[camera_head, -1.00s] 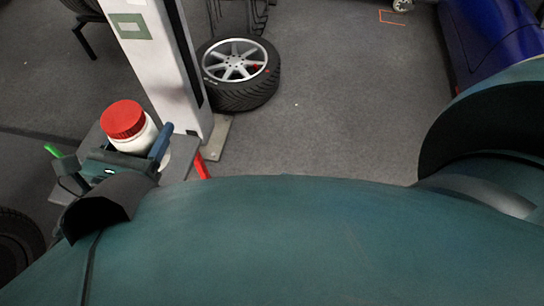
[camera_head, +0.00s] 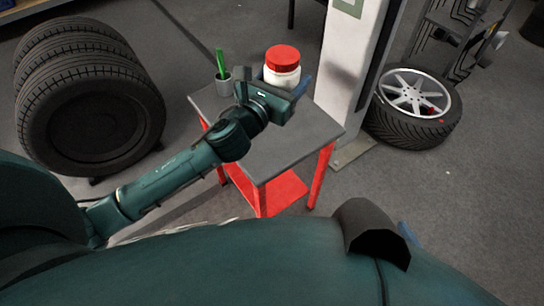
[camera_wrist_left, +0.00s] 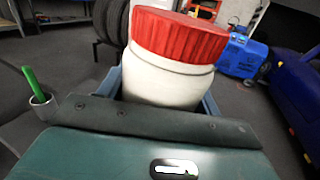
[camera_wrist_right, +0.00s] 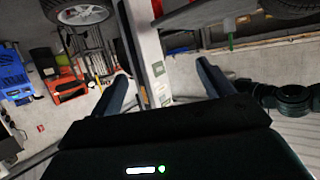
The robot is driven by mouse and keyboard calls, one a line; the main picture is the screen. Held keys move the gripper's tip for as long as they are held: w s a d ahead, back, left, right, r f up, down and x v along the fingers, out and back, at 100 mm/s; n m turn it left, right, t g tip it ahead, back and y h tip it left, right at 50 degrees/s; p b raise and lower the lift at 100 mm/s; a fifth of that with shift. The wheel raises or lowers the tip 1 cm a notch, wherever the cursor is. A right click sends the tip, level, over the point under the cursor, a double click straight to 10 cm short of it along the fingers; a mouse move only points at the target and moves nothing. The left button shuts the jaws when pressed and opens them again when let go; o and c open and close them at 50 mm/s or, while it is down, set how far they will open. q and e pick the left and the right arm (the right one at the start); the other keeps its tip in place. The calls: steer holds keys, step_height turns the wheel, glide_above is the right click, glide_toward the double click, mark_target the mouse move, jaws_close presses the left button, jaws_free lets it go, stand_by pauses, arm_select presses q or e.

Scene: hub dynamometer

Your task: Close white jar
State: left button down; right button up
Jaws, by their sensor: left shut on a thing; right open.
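The white jar (camera_head: 281,75) with a red lid (camera_head: 283,58) stands upright at the far end of a small grey-topped table. My left gripper (camera_head: 277,90) is shut on the jar's body. In the left wrist view the white body (camera_wrist_left: 166,80) sits between the blue fingers, below the ribbed red lid (camera_wrist_left: 180,36). The lid sits on top of the jar; I cannot tell how tight it is. My right gripper (camera_wrist_right: 162,72) is open and empty in its wrist view, away from the jar. The jar does not show clearly there.
The table (camera_head: 312,128) has red legs and bare room at the right. A grey cup (camera_head: 223,84) with a green item stands left of the jar. A white post (camera_head: 347,60) rises just behind. Tyres (camera_head: 90,100) stand at left; a wheel (camera_head: 412,105) lies at right.

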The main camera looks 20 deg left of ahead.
arm_select(q)
steer(key=w+a+f+n+y+b, duration=0.1)
steer(key=w+a+f+b, duration=0.1)
steer(key=f+b, duration=0.2)
steer(key=w+a+f+n+y+b, duration=0.1)
steer(key=w+f+y+b, duration=0.1)
steer(key=f+b, duration=0.3)
steer(key=shift+w+a+f+n+y, duration=0.35)
steer(key=shift+w+f, duration=0.2)
steer(key=shift+f, duration=0.25)
arm_select(e)
step_height(320, 180, down, 6)
steer(key=w+a+n+t+y, duration=0.1)
steer(key=w, duration=0.1)
steer(key=shift+a+r+n, duration=0.2)
steer(key=shift+a+n, duration=0.1)
steer(key=shift+n, duration=0.1)
arm_select(q)
step_height(320, 180, down, 6)
steer(key=b, duration=0.4)
steer(key=shift+f, duration=0.15)
arm_select(e)
steer(key=t+y, duration=0.1)
steer(key=a+n+t, duration=0.1)
steer(key=shift+w+r+t+y, duration=0.1)
steer(key=shift+w+t+y, duration=0.1)
steer(key=shift+t+y, duration=0.2)
